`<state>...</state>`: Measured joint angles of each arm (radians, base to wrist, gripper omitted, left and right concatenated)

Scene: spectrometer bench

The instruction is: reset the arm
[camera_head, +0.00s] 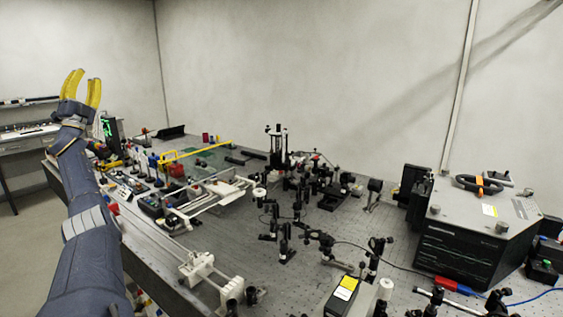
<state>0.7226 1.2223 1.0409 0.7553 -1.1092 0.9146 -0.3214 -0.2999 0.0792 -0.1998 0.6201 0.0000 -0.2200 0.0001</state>
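My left arm (80,200) reaches up along the left side of the view, with its gripper raised above the far left of the bench. The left gripper (86,78) has two yellow fingers that stand apart and point upward. Nothing shows between them, and it touches nothing that I can see. My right arm and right gripper are not in view.
The optical bench (325,255) carries many black posts and mounts in its middle. A large black and grey instrument box (462,250) stands at the right. A white rail frame (205,200) lies left of centre. A side table (25,145) stands at far left.

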